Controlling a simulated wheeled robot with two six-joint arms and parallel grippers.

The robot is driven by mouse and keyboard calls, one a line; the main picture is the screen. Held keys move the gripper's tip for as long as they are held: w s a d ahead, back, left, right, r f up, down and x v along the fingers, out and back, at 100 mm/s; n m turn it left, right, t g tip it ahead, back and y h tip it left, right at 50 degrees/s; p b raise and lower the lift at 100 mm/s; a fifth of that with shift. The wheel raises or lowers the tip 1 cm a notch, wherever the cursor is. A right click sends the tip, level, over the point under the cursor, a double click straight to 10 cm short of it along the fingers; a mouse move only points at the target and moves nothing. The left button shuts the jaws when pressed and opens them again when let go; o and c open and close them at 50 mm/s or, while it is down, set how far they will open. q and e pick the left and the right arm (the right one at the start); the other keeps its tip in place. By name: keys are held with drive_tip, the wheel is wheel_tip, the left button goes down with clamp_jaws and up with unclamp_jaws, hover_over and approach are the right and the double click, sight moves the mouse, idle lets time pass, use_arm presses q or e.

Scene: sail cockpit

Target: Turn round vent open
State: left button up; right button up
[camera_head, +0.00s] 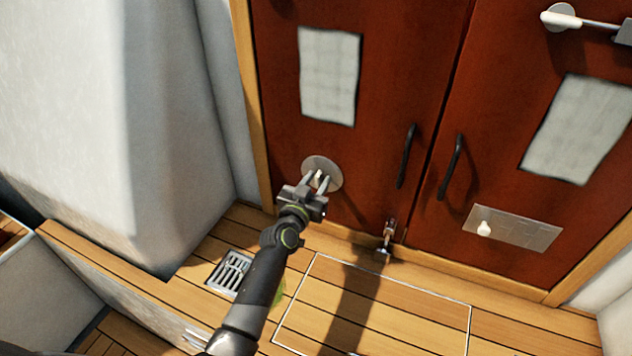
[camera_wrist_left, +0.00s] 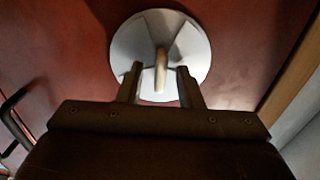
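The round vent (camera_head: 322,173) is a pale metal disc low on the left red-brown door. In the left wrist view the vent (camera_wrist_left: 188,48) fills the upper middle, with a small raised knob (camera_wrist_left: 160,70) at its centre. My left gripper (camera_head: 318,181) is at the vent; it also shows in the left wrist view (camera_wrist_left: 159,84). Its two fingers are apart, one on each side of the knob, with gaps on both sides. Whether the fingertips touch the disc cannot be told. My right gripper is not in view.
Black handles (camera_head: 406,156) and a latch (camera_head: 388,236) lie right of the vent. A metal plate with a knob (camera_head: 512,228) is on the right door (camera_head: 500,130). A white wall (camera_head: 110,120) stands at left. The wooden floor (camera_head: 370,310) has a grate (camera_head: 230,271).

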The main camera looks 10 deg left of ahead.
use_arm(q)
clamp_jaws()
idle(0.4)
drive_tip(key=shift+n, duration=0.4)
drive_tip(key=n, duration=0.4)
drive_tip(key=shift+a, duration=0.1)
drive_tip(key=shift+n, duration=2)
